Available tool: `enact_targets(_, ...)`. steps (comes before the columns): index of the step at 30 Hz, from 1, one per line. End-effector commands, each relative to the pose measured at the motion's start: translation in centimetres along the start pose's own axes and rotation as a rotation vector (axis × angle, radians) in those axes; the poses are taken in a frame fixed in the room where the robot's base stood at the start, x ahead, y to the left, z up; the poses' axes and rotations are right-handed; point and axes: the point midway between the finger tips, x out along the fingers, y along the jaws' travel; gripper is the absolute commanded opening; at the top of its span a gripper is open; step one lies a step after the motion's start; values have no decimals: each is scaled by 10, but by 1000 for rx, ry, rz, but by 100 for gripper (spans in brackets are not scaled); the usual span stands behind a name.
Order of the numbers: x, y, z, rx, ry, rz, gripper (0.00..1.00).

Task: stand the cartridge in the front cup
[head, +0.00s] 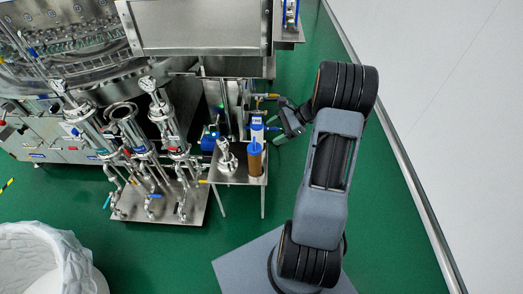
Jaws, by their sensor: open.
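A brown cylinder with a blue top (255,160), which looks like the cartridge, stands upright on the small steel table. A blue and white cylinder (257,129) stands just behind it. The middle of three steel housings (122,110) at left has an open round top and looks like the cup; the other two have lidded tops. I cannot tell for certain which one is the front cup. My gripper (279,123) is open, to the right of the blue and white cylinder and behind the brown one. Its fingertips are small here, and I see nothing held between them.
A shiny steel fitting (227,158) stands on the small table (237,177), left of the brown cylinder. Pipes and valves crowd the housings' base plate (190,210). A large steel machine (196,25) fills the back. A white lined bin (45,260) stands front left. Green floor is clear between.

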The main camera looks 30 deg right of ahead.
Motion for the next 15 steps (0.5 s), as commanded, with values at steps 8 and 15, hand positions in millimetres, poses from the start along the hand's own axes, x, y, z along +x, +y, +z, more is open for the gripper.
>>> enact_targets(8,30,77,122,-754,383,396,72)
enact_targets(15,28,132,163,-1325,606,615,72)
